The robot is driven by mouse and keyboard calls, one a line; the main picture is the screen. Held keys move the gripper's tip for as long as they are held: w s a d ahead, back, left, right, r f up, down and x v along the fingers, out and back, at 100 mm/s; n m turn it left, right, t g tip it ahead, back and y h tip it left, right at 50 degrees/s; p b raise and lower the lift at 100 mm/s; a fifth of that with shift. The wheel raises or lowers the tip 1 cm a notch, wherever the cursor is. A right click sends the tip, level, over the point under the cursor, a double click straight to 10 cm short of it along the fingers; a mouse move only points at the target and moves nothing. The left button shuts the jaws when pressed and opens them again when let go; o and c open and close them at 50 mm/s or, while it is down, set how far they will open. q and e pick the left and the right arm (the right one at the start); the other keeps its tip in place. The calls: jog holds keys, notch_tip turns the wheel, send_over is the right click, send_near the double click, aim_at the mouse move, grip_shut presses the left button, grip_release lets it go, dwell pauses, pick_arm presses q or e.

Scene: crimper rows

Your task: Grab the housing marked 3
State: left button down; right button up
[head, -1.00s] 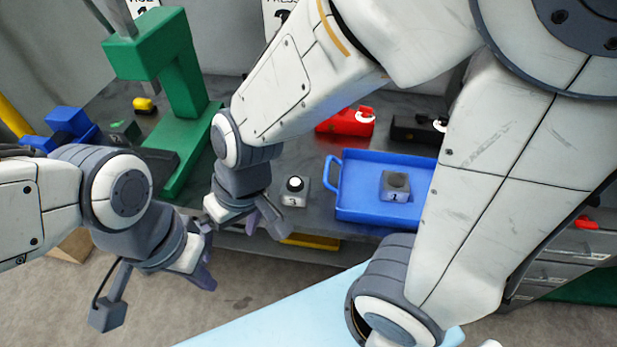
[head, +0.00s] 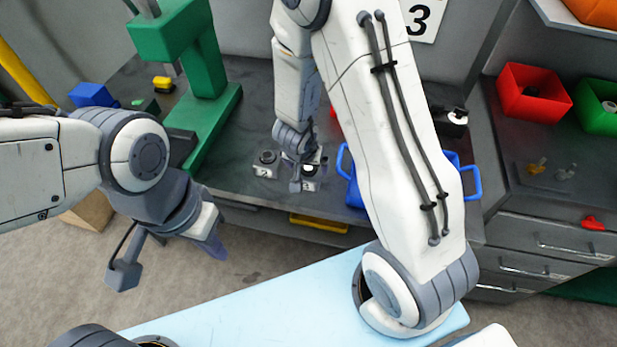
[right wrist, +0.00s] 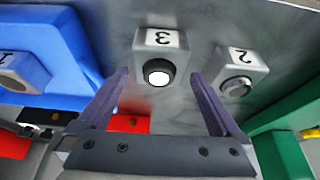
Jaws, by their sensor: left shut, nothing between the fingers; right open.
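The housing marked 3 (right wrist: 160,42) is a small grey block with a black ring and a white round top, on the grey bench. In the right wrist view it sits ahead of and between the open, empty fingers of my right gripper (right wrist: 160,95). In the head view my right gripper (head: 308,170) is right at this housing (head: 310,184) and partly covers it. I cannot tell whether they touch. A similar housing marked 2 (head: 266,170) stands just left of it; it also shows in the right wrist view (right wrist: 241,62). My left gripper (head: 214,240) is shut and empty, in front of the bench.
A blue tray (head: 472,183) stands right of the housing, partly behind my right arm; a housing marked 1 (right wrist: 18,72) is in it. A green press (head: 207,105) stands to the left. Red (head: 533,92) and green bins (head: 598,108) are at the right.

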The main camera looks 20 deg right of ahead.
aim_at(308, 170)
jog(key=b+x, duration=0.1)
jog(key=x, duration=0.1)
jog(key=b+x, duration=0.1)
jog(key=x, duration=0.1)
jog(key=shift+s+a+f, duration=0.1)
jog(key=shift+s+f, duration=0.05)
jog(key=shift+s, duration=0.05)
jog(key=shift+w+f, duration=0.15)
jog(key=shift+f, duration=0.2)
